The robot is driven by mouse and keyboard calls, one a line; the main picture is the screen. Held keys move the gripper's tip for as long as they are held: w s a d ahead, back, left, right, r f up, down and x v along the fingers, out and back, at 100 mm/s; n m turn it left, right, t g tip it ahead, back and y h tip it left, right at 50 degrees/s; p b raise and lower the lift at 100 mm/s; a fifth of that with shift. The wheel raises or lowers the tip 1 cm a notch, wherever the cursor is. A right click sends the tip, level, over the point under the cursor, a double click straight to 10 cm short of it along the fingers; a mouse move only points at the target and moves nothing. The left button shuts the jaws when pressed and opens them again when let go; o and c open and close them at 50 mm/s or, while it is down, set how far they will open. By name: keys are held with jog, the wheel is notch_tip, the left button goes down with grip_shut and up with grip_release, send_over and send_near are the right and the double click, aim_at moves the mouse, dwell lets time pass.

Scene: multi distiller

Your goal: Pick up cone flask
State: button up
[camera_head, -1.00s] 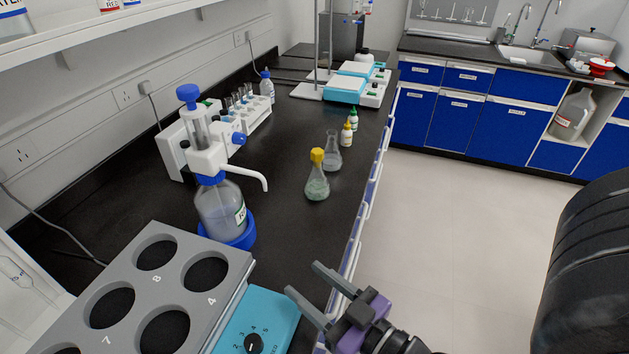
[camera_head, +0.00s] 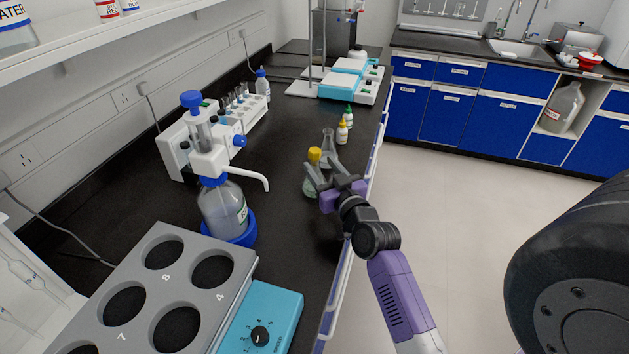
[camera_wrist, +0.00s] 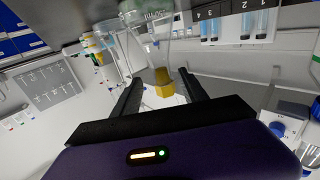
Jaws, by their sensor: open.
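A cone flask (camera_head: 309,184) with a yellow stopper and pale green liquid stands on the black bench, partly hidden by my gripper. In the wrist view, its yellow stopper (camera_wrist: 163,83) shows between my two fingers, with a gap on each side. My gripper (camera_head: 321,168) is open at the flask's near right side, its fingers reaching toward the neck; it also shows in the wrist view (camera_wrist: 160,85). A second, clear cone flask (camera_head: 328,142) without a stopper stands just behind.
Two small dropper bottles (camera_head: 343,133) stand beyond the flasks. A dispenser bottle (camera_head: 222,205) with a white spout is to the left. A grey rack with round holes (camera_head: 192,290) and a blue device (camera_head: 262,318) fill the front. The bench's right edge runs close by my arm.

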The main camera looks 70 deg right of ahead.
jog(key=p+x, duration=0.1)
jog(key=x, duration=0.5)
jog(key=shift+w+f, duration=0.15)
jog(key=shift+w, duration=0.2)
jog(key=shift+c, duration=0.4)
grip_shut()
dwell(0.8)
